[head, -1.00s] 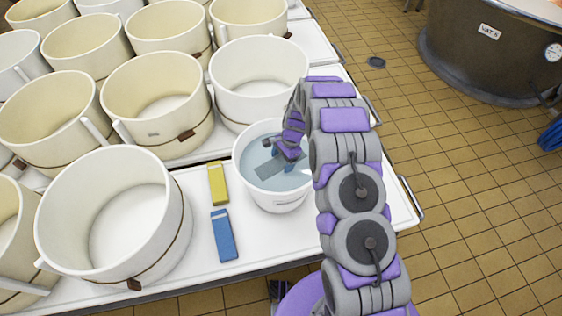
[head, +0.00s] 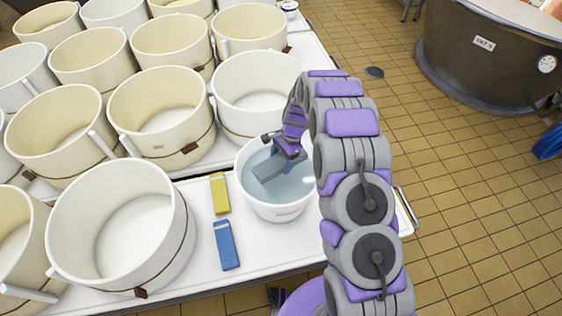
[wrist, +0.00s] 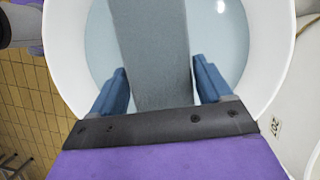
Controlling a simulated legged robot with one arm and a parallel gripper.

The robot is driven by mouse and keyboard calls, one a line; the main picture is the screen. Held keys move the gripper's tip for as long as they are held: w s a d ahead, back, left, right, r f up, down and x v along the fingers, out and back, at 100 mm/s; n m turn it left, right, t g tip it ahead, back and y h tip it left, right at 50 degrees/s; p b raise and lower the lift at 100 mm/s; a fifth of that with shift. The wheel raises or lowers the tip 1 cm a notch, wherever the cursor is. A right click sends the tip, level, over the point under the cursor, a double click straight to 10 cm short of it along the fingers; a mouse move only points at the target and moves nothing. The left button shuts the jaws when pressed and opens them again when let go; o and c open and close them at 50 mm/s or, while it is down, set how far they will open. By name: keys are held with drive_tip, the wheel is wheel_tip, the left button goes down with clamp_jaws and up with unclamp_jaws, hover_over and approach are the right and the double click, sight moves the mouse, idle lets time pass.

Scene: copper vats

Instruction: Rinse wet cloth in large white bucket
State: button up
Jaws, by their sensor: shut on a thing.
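The large white bucket (head: 280,211) stands on the white table near its right edge and holds bluish water (head: 296,186). My gripper (head: 287,150) reaches down into it from the right. It is shut on a flat grey cloth (head: 272,164), which hangs over or into the water; how deep it goes is hard to tell. In the wrist view the grey cloth (wrist: 152,40) extends from between the blue fingers (wrist: 160,80), with the white bucket rim (wrist: 270,45) around it.
A yellow block-like item (head: 220,193) and a blue one (head: 227,245) lie left of the bucket. Several cream tubs, one large at front (head: 122,225), crowd the table's left and back. A metal vat (head: 480,70) stands on the tiled floor (head: 475,200) at right.

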drive_tip(key=shift+r+p, duration=1.25)
drive_tip(key=shift+r, duration=1.55)
